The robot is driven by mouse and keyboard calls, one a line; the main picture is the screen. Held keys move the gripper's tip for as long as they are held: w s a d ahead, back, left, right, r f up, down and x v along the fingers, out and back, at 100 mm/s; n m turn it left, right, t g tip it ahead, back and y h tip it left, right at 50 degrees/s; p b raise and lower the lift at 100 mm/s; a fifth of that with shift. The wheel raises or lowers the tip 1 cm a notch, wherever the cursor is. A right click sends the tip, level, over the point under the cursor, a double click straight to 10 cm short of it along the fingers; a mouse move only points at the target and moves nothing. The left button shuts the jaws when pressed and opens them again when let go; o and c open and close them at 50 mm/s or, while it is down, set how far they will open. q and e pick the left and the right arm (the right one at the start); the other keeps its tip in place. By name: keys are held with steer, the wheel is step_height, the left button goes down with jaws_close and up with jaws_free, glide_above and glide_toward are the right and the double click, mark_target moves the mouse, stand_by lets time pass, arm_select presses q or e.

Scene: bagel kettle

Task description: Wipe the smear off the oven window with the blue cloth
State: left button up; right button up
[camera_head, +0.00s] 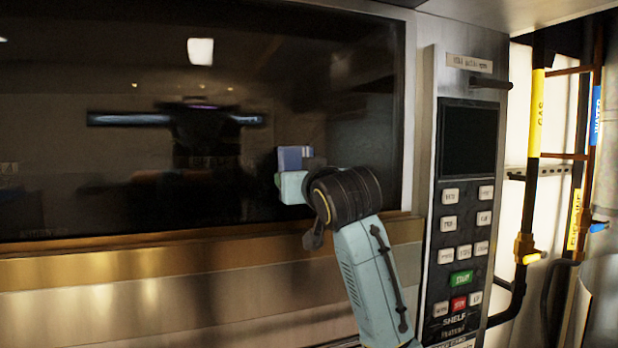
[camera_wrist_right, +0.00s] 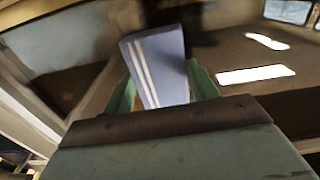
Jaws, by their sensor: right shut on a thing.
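The blue cloth (camera_head: 292,158) is a small folded pad in front of the oven window, near its lower right part. In the right wrist view the cloth (camera_wrist_right: 160,65) is blue with two white stripes and stands up between pale green fingers. My right gripper (camera_head: 294,182) is shut on it. The oven window (camera_head: 90,180) is dark and mirror-like. I cannot tell whether the cloth touches the glass. I cannot clearly tell a smear from the reflections and hazy brown patches on the window. My left gripper is out of view.
A control panel (camera_head: 464,230) with buttons and a dark screen stands right of the window. A brass-coloured ledge (camera_head: 120,262) runs below the glass. Yellow-labelled pipes (camera_head: 537,110) are at the far right. The window left of my gripper is unobstructed.

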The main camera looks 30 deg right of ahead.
steer(key=shift+w+a, duration=0.3)
steer(key=shift+a, duration=0.9)
steer(key=shift+w+a, duration=0.3)
steer(key=shift+a, duration=0.9)
steer(key=shift+w+a, duration=0.3)
steer(key=shift+a, duration=0.9)
steer(key=shift+s+d, duration=0.1)
steer(key=v, duration=0.6)
steer(key=v, duration=0.3)
